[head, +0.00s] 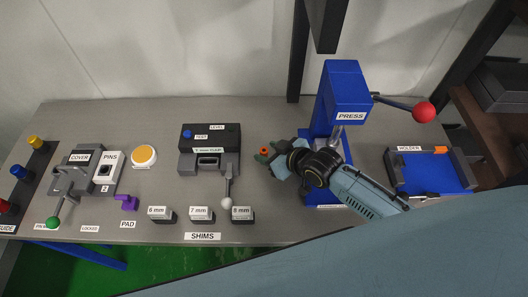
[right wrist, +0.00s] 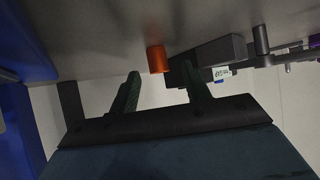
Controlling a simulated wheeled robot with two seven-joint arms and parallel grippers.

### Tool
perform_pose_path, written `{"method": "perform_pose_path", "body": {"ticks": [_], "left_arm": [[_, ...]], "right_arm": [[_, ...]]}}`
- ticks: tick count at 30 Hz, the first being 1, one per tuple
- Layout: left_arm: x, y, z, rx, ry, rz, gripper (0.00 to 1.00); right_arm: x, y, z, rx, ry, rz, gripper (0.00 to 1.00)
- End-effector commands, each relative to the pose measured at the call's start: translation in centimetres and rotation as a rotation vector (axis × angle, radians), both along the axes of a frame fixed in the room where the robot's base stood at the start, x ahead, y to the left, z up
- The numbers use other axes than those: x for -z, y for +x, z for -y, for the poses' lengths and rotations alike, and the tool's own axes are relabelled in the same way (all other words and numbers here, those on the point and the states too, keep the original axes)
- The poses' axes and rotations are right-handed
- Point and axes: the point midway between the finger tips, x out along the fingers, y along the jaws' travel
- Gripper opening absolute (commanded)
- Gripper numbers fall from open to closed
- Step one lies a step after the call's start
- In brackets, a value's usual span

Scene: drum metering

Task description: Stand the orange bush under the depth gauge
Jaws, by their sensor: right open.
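The orange bush (head: 263,151) is a small cylinder on the grey bench, right of the black device labelled LEVEL and TEST. In the right wrist view the orange bush (right wrist: 157,59) shows just beyond the fingertips, between their lines, not gripped. My right gripper (head: 262,157) is low by the bush, its dark green fingers pointing left. In the right wrist view the right gripper (right wrist: 160,72) is open and empty. No readable label names the depth gauge; I cannot tell which device it is. My left gripper is not in view.
The black device (head: 225,135) has a white-knobbed lever (head: 227,203) in front. The blue press (head: 345,92) with a red-knobbed handle rises behind my right arm. A blue holder (head: 425,179) is at right. Shims (head: 202,217) and a purple pad (head: 128,203) line the front.

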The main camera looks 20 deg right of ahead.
Motion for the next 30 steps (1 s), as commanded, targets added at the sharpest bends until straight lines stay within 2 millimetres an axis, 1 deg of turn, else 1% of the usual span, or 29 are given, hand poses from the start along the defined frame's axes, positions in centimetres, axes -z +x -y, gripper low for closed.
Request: {"method": "perform_pose_path", "body": {"ticks": [1,6,14,15,25,26,30], "left_arm": [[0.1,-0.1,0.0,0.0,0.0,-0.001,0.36],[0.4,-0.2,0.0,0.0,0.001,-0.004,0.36],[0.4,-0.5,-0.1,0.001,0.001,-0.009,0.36],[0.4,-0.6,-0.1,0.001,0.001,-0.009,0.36],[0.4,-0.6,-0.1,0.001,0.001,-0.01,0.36],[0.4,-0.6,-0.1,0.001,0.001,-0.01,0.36],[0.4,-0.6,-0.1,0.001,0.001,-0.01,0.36]], "right_arm": [[0.3,0.7,-0.3,0.001,0.001,0.001,0.47],[1.4,1.8,-1.0,0.001,0.0,-0.001,0.47],[1.5,2.0,-1.1,0.0,0.0,0.0,0.47],[1.5,2.0,-1.1,0.0,0.0,0.0,0.46],[1.5,2.0,-1.1,0.0,0.0,-0.001,0.03],[1.5,2.0,-1.1,0.0,0.0,-0.001,0.0],[1.5,2.0,-1.0,0.0,0.0,-0.001,0.0]]}}
